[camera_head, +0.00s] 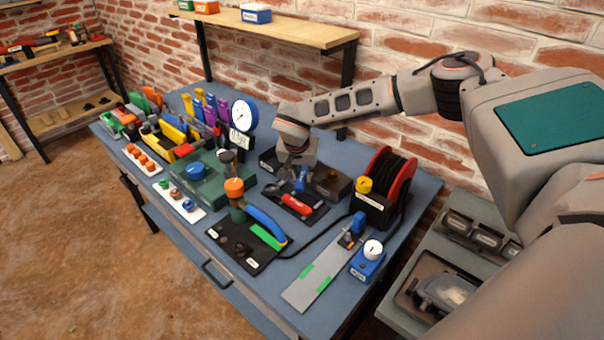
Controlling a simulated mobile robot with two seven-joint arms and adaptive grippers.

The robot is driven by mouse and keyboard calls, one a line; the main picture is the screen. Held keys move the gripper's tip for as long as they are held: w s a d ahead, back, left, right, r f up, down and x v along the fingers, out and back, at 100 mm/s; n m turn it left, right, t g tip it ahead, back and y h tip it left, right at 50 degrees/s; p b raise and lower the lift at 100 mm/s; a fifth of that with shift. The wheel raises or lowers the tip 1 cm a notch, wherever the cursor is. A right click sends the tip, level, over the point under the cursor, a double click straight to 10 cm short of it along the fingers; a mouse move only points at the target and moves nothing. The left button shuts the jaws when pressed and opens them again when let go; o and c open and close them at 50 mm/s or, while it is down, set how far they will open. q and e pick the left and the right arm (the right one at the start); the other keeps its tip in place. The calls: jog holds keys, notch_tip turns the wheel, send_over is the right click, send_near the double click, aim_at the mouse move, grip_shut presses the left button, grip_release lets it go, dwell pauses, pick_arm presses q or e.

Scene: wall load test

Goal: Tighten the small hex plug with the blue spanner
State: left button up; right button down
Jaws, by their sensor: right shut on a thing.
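My right gripper (295,172) reaches in from the right over the middle of the bench and points down. It is shut on a small blue thing, which looks like the blue spanner (301,181), at the front of a dark block (338,187). The gripper hides much of the spanner, and I cannot tell whether its head touches a plug. A brownish round or hex plug (333,174) shows on top of the dark block, to the right of the gripper. I cannot make out the small hex plug for certain. My left gripper is not in view.
A red-handled tool (296,204) lies on a dark mat just in front of the gripper. A red cable reel (390,172) stands to the right, a green box (203,181) to the left. An orange-topped valve with a blue lever (264,224) stands nearer the front edge.

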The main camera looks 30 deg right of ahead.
jog(key=shift+f, duration=0.45)
dwell(0.3)
dwell(0.4)
